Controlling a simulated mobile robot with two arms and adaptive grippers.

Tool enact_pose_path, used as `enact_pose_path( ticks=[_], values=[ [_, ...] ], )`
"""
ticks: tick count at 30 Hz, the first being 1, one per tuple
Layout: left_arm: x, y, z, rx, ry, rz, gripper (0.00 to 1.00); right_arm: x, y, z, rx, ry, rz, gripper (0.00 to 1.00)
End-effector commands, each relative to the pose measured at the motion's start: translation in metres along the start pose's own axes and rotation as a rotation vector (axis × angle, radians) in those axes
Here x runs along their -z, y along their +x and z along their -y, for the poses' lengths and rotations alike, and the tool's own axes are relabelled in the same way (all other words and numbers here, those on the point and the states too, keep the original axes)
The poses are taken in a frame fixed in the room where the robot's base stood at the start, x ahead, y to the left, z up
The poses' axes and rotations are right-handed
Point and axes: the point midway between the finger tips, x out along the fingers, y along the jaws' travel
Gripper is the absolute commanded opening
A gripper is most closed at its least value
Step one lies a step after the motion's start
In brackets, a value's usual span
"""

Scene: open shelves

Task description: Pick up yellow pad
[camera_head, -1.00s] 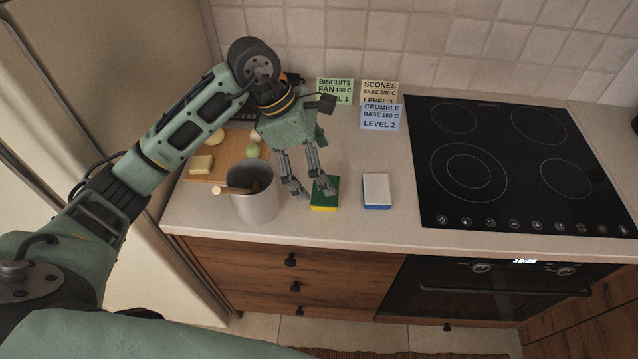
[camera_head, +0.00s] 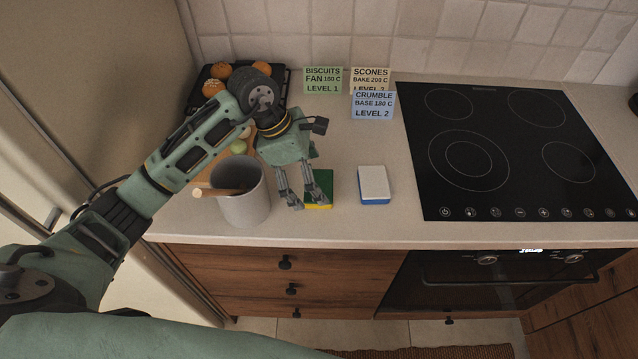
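The yellow pad (camera_head: 325,184), a sponge with a green top and yellow body, lies on the counter to the right of the grey mug. My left gripper (camera_head: 309,203) points down at it from above. Its two fingers are spread: one is by the pad's left edge, the other overlaps the pad's front part. The fingers hide some of the pad, and I cannot tell whether they touch it. No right gripper shows.
A white and blue sponge (camera_head: 374,184) lies to the right. A grey mug (camera_head: 244,205) with wooden utensils stands close left of the gripper. Recipe cards (camera_head: 323,80) stand behind, a black hob (camera_head: 510,150) lies right, and a dark tray with orange balls (camera_head: 213,88) sits back left.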

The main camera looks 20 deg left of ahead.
Motion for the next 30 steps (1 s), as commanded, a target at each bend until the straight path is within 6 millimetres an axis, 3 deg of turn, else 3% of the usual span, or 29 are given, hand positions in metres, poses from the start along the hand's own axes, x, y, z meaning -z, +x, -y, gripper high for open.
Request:
enact_pose_path(
  ticks=[1,6,14,27,30],
  values=[
    [-0.002,0.005,0.001,0.006,-0.002,0.0,0.96,0.001,-0.009,0.0,0.0,0.0,0.0,0.0],
    [0.0,0.024,0.0,0.001,-0.001,0.0,0.96,0.002,-0.011,0.0,0.001,0.001,-0.001,0.0],
    [0.0,0.026,-0.001,0.0,-0.001,0.0,0.95,0.002,-0.011,0.002,0.002,0.001,-0.003,0.0],
    [0.0,0.026,-0.001,-0.001,-0.001,0.0,0.57,0.004,-0.011,0.003,0.004,0.002,-0.005,0.0],
    [0.0,0.026,-0.001,-0.001,-0.001,0.0,0.56,0.004,-0.011,0.003,0.004,0.002,-0.005,0.0]
  ],
)
